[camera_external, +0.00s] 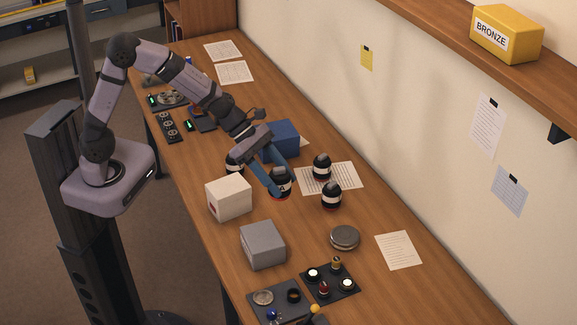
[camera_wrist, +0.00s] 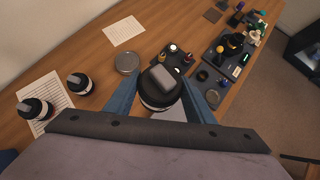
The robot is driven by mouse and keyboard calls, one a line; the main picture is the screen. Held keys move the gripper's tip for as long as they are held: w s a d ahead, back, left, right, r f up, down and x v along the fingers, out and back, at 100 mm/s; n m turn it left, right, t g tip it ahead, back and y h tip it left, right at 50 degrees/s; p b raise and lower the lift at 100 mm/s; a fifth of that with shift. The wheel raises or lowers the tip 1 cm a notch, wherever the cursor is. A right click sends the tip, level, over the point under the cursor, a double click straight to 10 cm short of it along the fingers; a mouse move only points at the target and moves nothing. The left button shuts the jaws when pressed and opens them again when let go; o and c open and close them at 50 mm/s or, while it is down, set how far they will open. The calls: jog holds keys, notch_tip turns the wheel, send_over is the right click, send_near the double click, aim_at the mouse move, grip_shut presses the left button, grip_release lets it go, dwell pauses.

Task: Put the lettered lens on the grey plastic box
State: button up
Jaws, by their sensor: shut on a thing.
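The lettered lens (camera_external: 282,184) is black with a white band bearing a dark mark like a letter, too small to read surely. My gripper (camera_external: 280,182) is shut around it. In the wrist view the lens (camera_wrist: 157,101) sits between the two blue fingers. The grey plastic box (camera_external: 262,243) stands on the table, nearer the camera than the lens and apart from it in the external view.
A white box (camera_external: 229,198) stands left of the held lens, a blue box (camera_external: 279,140) behind it. Two similar lenses (camera_external: 321,167) (camera_external: 331,195) stand to the right, another (camera_external: 235,163) to the left, partly hidden.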

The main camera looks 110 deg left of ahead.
jog(key=s+d+f+m+h, duration=0.1)
jog(key=s+d+f+m, duration=0.1)
jog(key=s+d, duration=0.15)
jog(key=b, duration=0.2)
send_over(262, 235)
jog(key=shift+h, duration=0.3)
jog(key=shift+w+f, duration=0.15)
jog(key=shift+f, duration=4.8)
jog(key=shift+d, duration=0.1)
jog(key=shift+f+b, duration=0.4)
jog(key=shift+b, duration=0.2)
jog(key=shift+s+f, duration=0.25)
jog(key=shift+s, duration=0.1)
jog(key=o, duration=1.3)
jog(key=shift+f+g, duration=0.15)
jog(key=shift+g, duration=0.15)
jog(key=shift+o, duration=1)
jog(key=shift+w, duration=0.15)
